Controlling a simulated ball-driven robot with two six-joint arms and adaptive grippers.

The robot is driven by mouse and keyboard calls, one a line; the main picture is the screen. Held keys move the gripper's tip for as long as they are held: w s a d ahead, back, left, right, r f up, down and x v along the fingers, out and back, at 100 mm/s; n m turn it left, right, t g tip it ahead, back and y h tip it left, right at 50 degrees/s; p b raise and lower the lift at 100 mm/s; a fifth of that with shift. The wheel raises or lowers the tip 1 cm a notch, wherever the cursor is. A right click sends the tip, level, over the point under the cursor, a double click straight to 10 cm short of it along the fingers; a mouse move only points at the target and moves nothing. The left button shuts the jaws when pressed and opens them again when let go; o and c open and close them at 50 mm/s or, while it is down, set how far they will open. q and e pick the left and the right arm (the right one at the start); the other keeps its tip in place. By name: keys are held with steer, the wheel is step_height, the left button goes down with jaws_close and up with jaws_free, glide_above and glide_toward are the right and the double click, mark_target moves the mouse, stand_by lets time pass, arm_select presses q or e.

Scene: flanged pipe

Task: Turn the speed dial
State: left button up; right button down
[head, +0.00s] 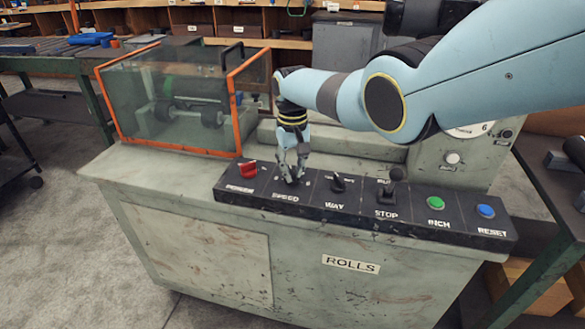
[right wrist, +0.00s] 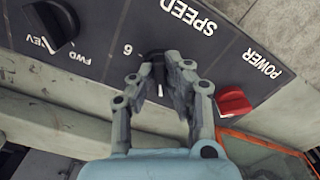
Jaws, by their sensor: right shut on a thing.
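The black speed dial (right wrist: 155,58) sits on the dark control panel (head: 345,213) above the label SPEED. In the right wrist view a white pointer mark and the number 6 show beside it. My right gripper (head: 292,178) reaches down from above onto the dial. It also shows in the right wrist view (right wrist: 162,68), with its fingertips shut on the dial. The fingers hide much of the dial and most of its scale. My left gripper is in neither view.
Left of the dial is the red power switch (head: 248,169). To the right are the black way knob (head: 338,184), the stop lever (head: 388,186), the green inch button (head: 435,203) and the blue reset button (head: 486,211). An orange-framed clear guard (head: 185,95) stands behind at the left.

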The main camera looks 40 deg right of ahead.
mark_target(293, 171)
steer(key=c, duration=1.4)
jaws_free()
steer(key=shift+o, duration=0.2)
steer(key=shift+r, duration=0.1)
step_height(293, 171, up, 12)
